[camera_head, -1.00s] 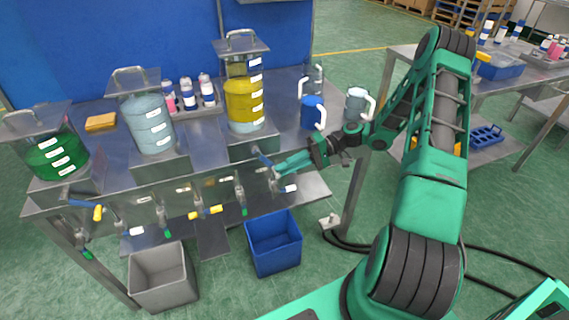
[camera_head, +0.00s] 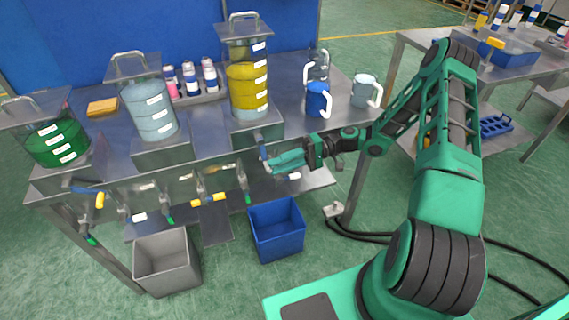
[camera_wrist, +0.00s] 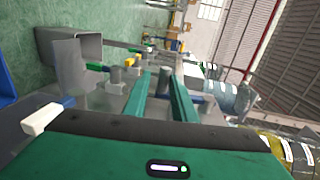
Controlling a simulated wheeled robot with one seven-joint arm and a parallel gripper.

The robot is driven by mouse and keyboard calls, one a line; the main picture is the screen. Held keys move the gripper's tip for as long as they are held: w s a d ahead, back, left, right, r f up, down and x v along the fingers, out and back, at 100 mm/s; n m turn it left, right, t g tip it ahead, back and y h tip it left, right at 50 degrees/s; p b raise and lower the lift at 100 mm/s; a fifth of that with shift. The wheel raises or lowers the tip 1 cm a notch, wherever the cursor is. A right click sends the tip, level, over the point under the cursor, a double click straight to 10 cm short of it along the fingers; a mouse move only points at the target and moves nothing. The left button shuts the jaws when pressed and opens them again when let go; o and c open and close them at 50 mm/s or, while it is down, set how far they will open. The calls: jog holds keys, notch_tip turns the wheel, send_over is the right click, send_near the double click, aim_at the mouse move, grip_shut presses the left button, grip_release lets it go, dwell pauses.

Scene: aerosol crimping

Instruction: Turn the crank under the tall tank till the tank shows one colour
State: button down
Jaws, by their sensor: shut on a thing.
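The tall tank (camera_head: 247,92) stands at the back right of the steel table. Most of its content is yellow, with a thin pale band at the bottom; it also shows at the lower right of the wrist view (camera_wrist: 272,146). The crank (camera_head: 263,151), with a blue part, sits at the front of the block under this tank. My gripper (camera_head: 272,164) is at the crank, its green fingers shut on it. In the wrist view the fingers (camera_wrist: 160,82) point away from me; the held part is mostly hidden between them.
A pale blue tank (camera_head: 150,112) and a green tank (camera_head: 57,143) stand to the left. Several taps (camera_head: 209,199) hang along the table front. A grey bin (camera_head: 166,262) and a blue bin (camera_head: 277,230) stand below. Jugs (camera_head: 318,99) stand right of the tall tank.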

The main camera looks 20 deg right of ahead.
jog(key=shift+d+f, duration=0.2)
jog(key=shift+f, duration=0.55)
jog(key=c, duration=1.7)
grip_release()
jog(key=shift+f, duration=0.1)
jog(key=shift+r, duration=0.2)
jog(key=s+a+r, duration=0.2)
jog(key=a+r, duration=0.1)
jog(key=s+a+r, duration=0.2)
jog(key=a+r, duration=0.1)
jog(key=r, duration=0.1)
jog(key=s+a+r, duration=0.2)
jog(key=a+r, duration=0.2)
jog(key=shift+s, duration=0.2)
